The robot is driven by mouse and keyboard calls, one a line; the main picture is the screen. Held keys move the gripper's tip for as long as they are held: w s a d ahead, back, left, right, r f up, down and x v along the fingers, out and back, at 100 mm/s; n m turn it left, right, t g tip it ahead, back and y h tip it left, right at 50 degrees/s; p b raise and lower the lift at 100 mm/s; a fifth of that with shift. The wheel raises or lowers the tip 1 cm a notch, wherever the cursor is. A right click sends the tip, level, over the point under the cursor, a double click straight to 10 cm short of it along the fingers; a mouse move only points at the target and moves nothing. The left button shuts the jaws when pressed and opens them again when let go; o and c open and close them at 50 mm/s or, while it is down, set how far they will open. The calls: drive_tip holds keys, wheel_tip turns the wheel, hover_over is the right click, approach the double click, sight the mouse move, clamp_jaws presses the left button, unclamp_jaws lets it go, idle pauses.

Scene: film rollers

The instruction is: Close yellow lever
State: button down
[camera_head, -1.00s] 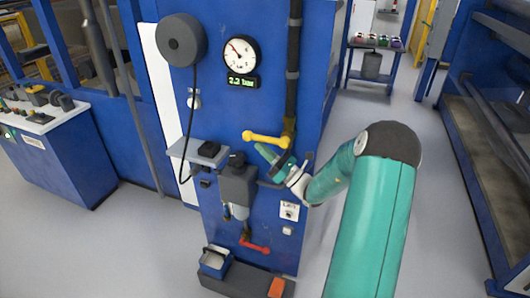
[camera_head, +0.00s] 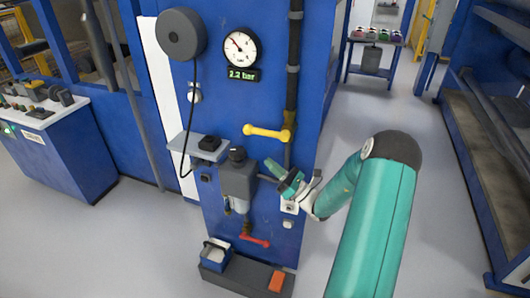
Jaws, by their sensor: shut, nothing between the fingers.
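The yellow lever (camera_head: 266,132) sits on the dark vertical pipe on the front of the blue cabinet. It points left from the pipe and lies nearly level. My gripper (camera_head: 270,168) is shut and empty, below the lever and a little apart from it. Its green fingers point up and left in front of the cabinet, near the grey filter unit. My green arm reaches in from the lower right.
A pressure gauge (camera_head: 239,48) and a display reading about 2.2 bar sit above the lever. A grey filter unit (camera_head: 237,180) stands left of my gripper, with a red lever (camera_head: 255,241) below. A small shelf (camera_head: 198,146) juts out at left. Open floor lies right.

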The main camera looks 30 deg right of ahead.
drive_tip(key=v, duration=0.2)
drive_tip(key=f+v, duration=0.1)
drive_tip(key=v, duration=0.2)
drive_tip(key=shift+w+a, duration=0.1)
drive_tip(key=shift+a, duration=0.05)
drive_tip(key=s+a+r+n+g+y, duration=0.1)
drive_tip(key=s+a+r+n+g, duration=0.15)
drive_tip(key=a+n+g, duration=0.45)
drive_tip(key=s+a+r+n+g, duration=0.25)
drive_tip(key=a+n+g, duration=0.3)
drive_tip(key=a, duration=0.45)
drive_tip(key=s+a+r+n+g+y, duration=0.1)
drive_tip(key=s+a+r+n+g, duration=0.1)
drive_tip(key=a+r+n+g, duration=0.35)
drive_tip(key=s+a+r+n+t+h, duration=0.1)
drive_tip(key=s+r+n+h, duration=0.2)
drive_tip(key=s+n+h, duration=0.4)
drive_tip(key=s+a+r+n+t+h, duration=0.1)
drive_tip(key=s+r+n+h, duration=0.3)
drive_tip(key=s+n+h, duration=0.2)
drive_tip(key=shift+s+a+n+h, duration=0.3)
drive_tip(key=shift+s+n+h, duration=0.1)
drive_tip(key=shift+n, duration=0.5)
